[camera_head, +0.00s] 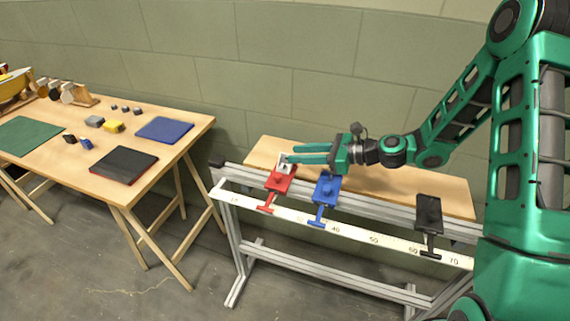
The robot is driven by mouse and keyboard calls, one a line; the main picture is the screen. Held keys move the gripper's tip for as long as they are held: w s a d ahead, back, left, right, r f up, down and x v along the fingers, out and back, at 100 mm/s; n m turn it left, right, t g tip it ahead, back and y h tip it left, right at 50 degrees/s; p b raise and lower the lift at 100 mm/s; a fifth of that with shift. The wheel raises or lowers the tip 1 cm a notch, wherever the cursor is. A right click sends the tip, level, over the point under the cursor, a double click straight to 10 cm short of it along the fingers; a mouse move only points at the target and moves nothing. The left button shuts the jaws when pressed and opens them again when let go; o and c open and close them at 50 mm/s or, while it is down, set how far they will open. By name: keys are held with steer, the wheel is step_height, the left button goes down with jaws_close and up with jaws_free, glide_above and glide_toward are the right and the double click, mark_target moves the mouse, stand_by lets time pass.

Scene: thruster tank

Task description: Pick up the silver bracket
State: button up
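A small silver bracket (285,167) sits at the top of the red clamp (279,183), at the left part of the rail bench. My gripper (289,153) reaches in from the right, with its two green fingers pointing left. The fingers lie one behind the other with a narrow gap between them, and they look open. Their tips are at the upper edge of the bracket and partly cover it. I cannot tell whether they touch it.
A blue clamp (325,190) stands just right of the red one, and a black clamp (429,213) stands farther right. A ruler strip (375,240) runs along the front. A wooden table (185,126) at left holds a blue mat (165,130), a black-red pad (124,165) and small blocks.

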mark_target(283, 159)
steer(key=shift+x, duration=1.35)
steer(key=shift+c, duration=0.6)
jaws_close()
steer(key=shift+r, duration=0.15)
